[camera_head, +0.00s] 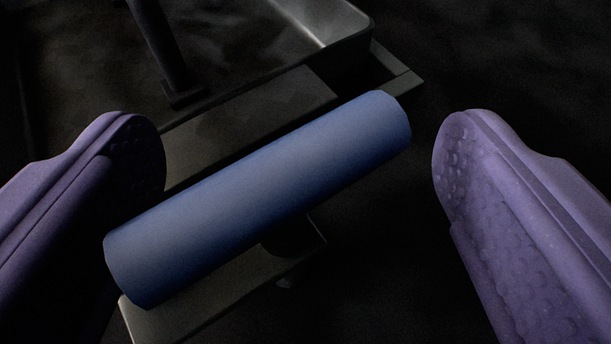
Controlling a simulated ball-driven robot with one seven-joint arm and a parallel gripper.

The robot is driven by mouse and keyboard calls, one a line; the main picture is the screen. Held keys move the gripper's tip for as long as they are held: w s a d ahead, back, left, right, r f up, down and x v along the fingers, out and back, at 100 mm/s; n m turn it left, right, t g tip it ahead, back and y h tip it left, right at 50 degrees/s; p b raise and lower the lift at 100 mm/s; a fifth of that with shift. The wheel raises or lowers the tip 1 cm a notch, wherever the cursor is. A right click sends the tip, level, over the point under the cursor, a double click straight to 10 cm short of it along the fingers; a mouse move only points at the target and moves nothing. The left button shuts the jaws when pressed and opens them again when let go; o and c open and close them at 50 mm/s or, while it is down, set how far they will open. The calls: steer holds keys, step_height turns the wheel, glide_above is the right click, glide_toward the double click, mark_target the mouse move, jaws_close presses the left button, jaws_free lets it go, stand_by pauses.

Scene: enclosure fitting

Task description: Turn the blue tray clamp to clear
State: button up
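The blue tray clamp (258,199) shows as a thick blue cylinder in the middle of the view. It lies slanted, from lower left to upper right, over a grey base plate (215,290). A short dark post (290,236) shows under it. My gripper (298,170) is open, with one purple finger on each side of the clamp. The left finger is close to the clamp's lower left end, and I cannot tell if they touch. The right finger is apart from the clamp's upper right end, with a dark gap between.
A grey metal tray (345,30) with a raised rim stands behind the clamp at the top. A dark upright post (160,45) stands at the upper left. The area to the right is dark and looks clear.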

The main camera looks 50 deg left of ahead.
steer(key=shift+s, duration=0.1)
steer(key=p+v, duration=0.3)
steer(key=v, duration=0.4)
steer(key=shift+d+p, duration=0.25)
steer(key=shift+p, duration=0.1)
steer(key=shift+s+r, duration=0.1)
steer(key=shift+s, duration=0.05)
